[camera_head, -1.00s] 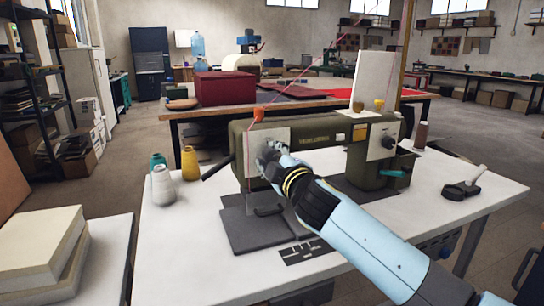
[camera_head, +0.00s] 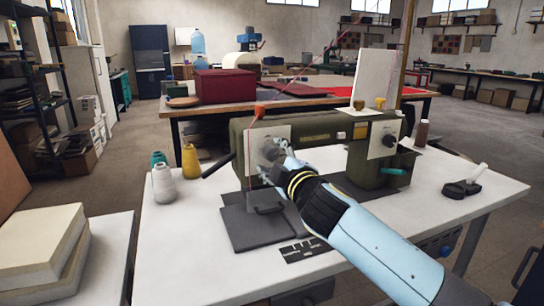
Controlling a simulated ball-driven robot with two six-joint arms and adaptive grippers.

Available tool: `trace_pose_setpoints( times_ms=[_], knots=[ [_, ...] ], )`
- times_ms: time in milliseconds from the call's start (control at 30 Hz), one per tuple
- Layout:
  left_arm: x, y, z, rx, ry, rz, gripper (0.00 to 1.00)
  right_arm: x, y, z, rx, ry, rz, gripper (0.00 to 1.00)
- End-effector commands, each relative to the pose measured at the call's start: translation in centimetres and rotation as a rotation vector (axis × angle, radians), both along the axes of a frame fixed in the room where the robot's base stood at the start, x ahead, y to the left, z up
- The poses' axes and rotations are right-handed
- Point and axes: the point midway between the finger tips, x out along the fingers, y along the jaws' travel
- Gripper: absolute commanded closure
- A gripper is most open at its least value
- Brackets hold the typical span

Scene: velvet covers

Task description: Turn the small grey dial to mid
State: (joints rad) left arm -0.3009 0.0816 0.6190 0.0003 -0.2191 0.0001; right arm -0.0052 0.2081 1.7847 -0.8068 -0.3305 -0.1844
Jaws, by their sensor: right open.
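The green sewing machine (camera_head: 325,126) stands on the white table. A small grey dial (camera_head: 270,150) sits on the pale plate (camera_head: 256,163) at the machine's left end; its setting is too small to read. My right gripper (camera_head: 276,160) is open in front of this plate, just right of and below the dial, and partly covers it. I cannot tell whether its fingers touch the dial. A darker knob (camera_head: 389,141) sits on another pale plate at the machine's right end. My left gripper is not in view.
Thread cones in white (camera_head: 163,183), yellow (camera_head: 190,161) and teal stand left of the machine. A dark handled tool (camera_head: 462,189) lies at the table's right. The front left of the white table (camera_head: 175,250) is clear. Foam blocks (camera_head: 42,250) lie at the lower left.

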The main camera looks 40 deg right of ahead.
Motion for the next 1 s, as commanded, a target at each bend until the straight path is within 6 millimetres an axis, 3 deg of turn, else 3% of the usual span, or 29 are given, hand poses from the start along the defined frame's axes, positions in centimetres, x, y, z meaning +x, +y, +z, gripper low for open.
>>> trace_pose_setpoints(
  times_ms=[200,433,600,1000],
  knots=[
    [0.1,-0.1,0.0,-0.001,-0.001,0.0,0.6,-5.0,1.2,-0.2,0.001,0.004,0.0,0.44],
    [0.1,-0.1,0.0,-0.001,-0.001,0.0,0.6,-8.8,2.1,-0.1,0.001,0.003,0.0,0.44],
    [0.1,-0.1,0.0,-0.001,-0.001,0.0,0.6,-9.8,2.4,-0.1,0.001,0.002,0.0,0.44],
    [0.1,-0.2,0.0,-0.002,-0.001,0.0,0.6,-9.8,2.4,-0.1,0.0,0.001,0.0,0.44]
  ],
)
